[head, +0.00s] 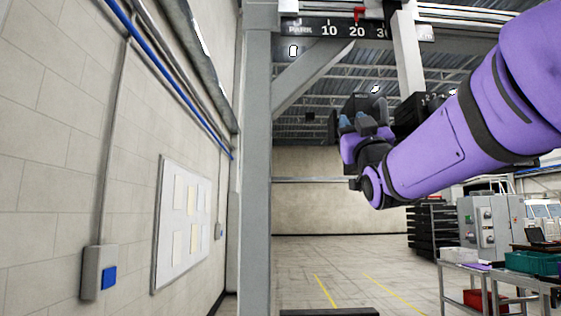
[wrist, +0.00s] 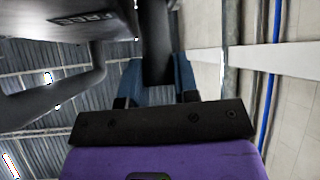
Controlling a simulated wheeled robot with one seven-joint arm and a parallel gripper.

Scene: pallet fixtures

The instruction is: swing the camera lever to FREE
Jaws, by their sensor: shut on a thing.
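My gripper (head: 357,123) is raised in the head view, at the end of my purple arm, beside dark equipment below a pale vertical post (head: 408,62). In the wrist view, my gripper's (wrist: 158,80) two blue fingers stand either side of a dark bar, which I take as the camera lever (wrist: 156,40). The gripper is shut on it. A grey housing (wrist: 75,27) with a dark label (wrist: 82,18) lies at upper left; the label seems to read FREE, but it is small and blurred. The lever's far end is cut off by the picture's top edge.
An overhead beam carries a number scale (head: 330,28) with a red pointer (head: 359,14). A grey column (head: 257,170) stands left of my gripper. A wall board (head: 182,222) hangs at left. Tables with bins (head: 527,261) stand lower right. The middle floor is open.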

